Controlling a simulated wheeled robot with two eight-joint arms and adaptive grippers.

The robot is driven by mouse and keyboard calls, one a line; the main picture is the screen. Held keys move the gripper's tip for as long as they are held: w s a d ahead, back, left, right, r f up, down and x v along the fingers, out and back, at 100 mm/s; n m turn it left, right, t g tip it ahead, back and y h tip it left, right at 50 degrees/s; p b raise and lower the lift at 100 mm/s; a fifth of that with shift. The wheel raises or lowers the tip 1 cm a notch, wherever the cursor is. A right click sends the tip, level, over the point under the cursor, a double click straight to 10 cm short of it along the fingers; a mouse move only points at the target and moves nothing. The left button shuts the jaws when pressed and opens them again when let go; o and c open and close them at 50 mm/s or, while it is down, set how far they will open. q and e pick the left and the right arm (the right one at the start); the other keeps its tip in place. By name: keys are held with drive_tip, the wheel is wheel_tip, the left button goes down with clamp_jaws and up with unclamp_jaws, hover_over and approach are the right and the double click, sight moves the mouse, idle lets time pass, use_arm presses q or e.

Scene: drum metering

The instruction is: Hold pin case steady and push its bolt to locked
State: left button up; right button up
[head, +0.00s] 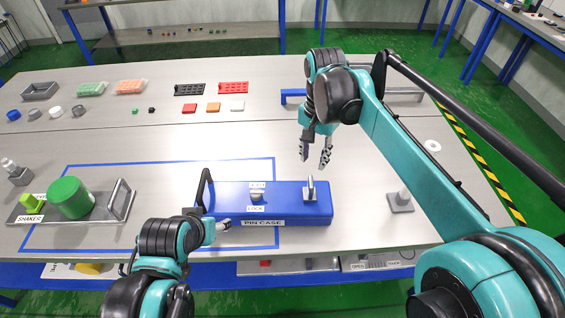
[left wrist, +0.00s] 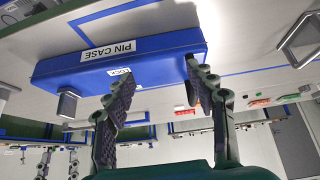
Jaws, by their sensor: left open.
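The pin case (head: 290,208) is a long blue box on the table, with a PIN CASE label on its front. Its small metal bolt (head: 257,195) sits on top between an upper label and the LOCK label (head: 256,209); its exact position is too small to tell. My left gripper (head: 226,226) is at the case's front left, open. In the left wrist view, the left gripper's fingers (left wrist: 160,85) are spread near one end of the pin case (left wrist: 150,58); contact is unclear. My right gripper (head: 315,160) is open and empty above the table, behind the case.
A shaker tray (head: 113,206) with a green cylinder (head: 70,198) stands left.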

use_arm(q)
drive_tip(key=w+d+r+n+g, duration=0.3)
drive_tip(key=w+d+n, duration=0.1)
drive_tip(key=w, duration=0.3)
drive_tip(key=n+g, duration=0.4)
hover_over(255, 192)
drive_tip(key=shift+s+a+f, duration=0.15)
drive_tip(key=shift+s+f, duration=0.05)
drive_tip(key=shift+f, duration=0.5)
drive_tip(key=shift+w+d+f+n, duration=0.2)
drive_tip(key=shift+w+f+n, duration=0.05)
drive_tip(key=shift+f+n, duration=0.1)
wheel_tip(255, 192, down, 7)
drive_tip(key=shift+f, duration=0.2)
clamp_jaws()
